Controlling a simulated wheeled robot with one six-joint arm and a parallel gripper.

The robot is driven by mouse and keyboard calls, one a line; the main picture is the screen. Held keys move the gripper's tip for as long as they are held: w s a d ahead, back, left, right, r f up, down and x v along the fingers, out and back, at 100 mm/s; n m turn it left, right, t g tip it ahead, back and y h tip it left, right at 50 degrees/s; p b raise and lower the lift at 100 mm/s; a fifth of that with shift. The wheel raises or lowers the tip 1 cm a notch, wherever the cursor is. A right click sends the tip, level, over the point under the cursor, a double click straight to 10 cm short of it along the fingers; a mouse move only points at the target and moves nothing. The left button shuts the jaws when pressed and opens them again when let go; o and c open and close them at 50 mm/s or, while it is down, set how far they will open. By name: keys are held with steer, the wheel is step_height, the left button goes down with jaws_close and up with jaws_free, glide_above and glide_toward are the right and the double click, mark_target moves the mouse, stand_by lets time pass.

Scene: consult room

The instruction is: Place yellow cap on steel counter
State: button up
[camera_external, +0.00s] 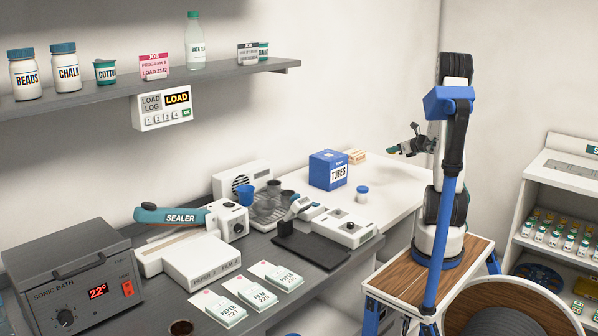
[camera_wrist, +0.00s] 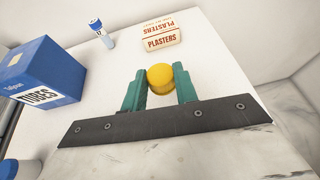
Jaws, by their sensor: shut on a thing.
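My gripper (camera_wrist: 160,87) is shut on the yellow cap (camera_wrist: 160,77), which sits between its two green fingers in the wrist view. In the external view my gripper (camera_external: 393,150) is raised above the right end of the white counter (camera_external: 390,190), pointing left; I cannot make out the cap there. A long dark grey counter (camera_external: 305,272) adjoins the white one on the left; I cannot tell for certain which surface is the steel one.
The blue TUBES box (camera_external: 327,170), a small blue-capped bottle (camera_external: 362,194) and the plasters box (camera_wrist: 161,39) stand on the white counter. The grey counter holds the sonic bath (camera_external: 75,282), sealer (camera_external: 185,216), paper packs (camera_external: 277,276) and a black plate (camera_external: 310,250).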

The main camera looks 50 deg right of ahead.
mark_target(382, 182)
steer(key=a+n+y, duration=0.1)
steer(key=a+y, duration=0.1)
steer(key=a, duration=0.1)
steer(key=s+a+f+n+y, duration=0.1)
steer(key=a+n+y, duration=0.1)
steer(key=a, duration=0.2)
steer(key=a+f+n+g+y, duration=0.1)
steer(key=a+n+y, duration=0.1)
steer(key=a, duration=0.1)
steer(key=shift+s+a+f, duration=0.1)
steer(key=shift+s+a, duration=0.05)
steer(key=shift+a, duration=0.25)
steer(key=shift+n, duration=0.3)
steer(key=shift+f, duration=3.5)
steer(key=shift+f, duration=0.15)
steer(key=o, duration=0.9)
steer(key=shift+o, duration=0.2)
